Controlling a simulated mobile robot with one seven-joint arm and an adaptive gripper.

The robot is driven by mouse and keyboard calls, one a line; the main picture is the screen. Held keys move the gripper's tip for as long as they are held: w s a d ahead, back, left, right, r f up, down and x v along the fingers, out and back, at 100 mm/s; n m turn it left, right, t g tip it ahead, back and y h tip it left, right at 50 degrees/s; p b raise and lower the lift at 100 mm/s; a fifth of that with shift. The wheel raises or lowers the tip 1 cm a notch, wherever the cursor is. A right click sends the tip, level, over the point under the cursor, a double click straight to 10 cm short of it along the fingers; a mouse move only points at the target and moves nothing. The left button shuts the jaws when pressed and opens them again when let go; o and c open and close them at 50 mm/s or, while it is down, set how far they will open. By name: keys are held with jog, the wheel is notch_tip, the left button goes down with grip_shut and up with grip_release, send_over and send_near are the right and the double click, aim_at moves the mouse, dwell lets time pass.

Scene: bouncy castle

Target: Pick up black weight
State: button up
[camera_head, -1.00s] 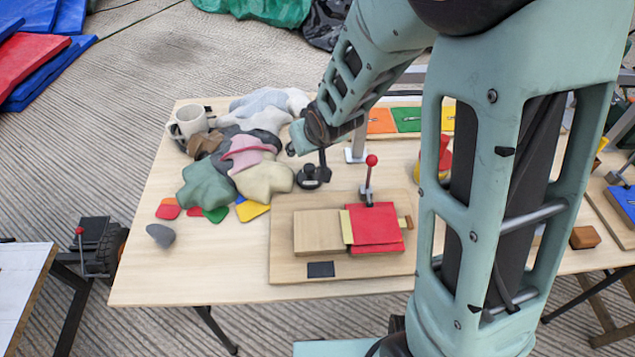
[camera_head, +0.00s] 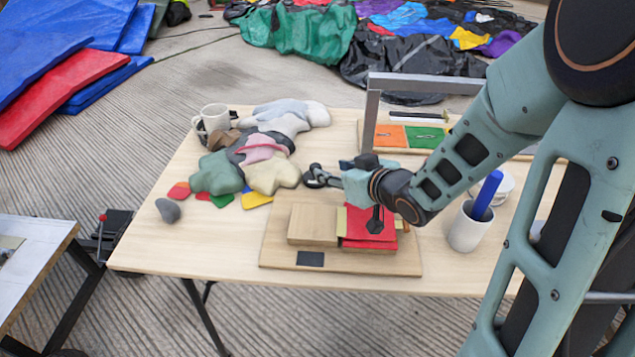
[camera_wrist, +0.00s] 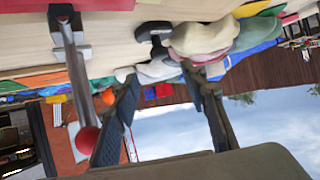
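The black weight (camera_head: 313,178) is a small dark piece with a knobbed top. It stands on the wooden table just right of the pale yellow stuffed bag (camera_head: 272,175). My gripper (camera_head: 336,174) is low over the table to its right and points toward it, partly overlapping it in the head view. In the wrist view the black weight (camera_wrist: 153,32) lies ahead of the fingertips, between their lines and against the bags. My gripper (camera_wrist: 160,76) is open, with nothing between its fingers.
A board with a wood block and red plate (camera_head: 368,228) lies below my gripper. A red-knobbed lever (camera_wrist: 88,139) stands close to one finger.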

aim_at(316, 166)
jog(key=b+x, duration=0.3)
jog(key=x, duration=0.7)
jog(key=shift+f, duration=0.2)
jog(key=shift+r, duration=0.1)
grip_shut()
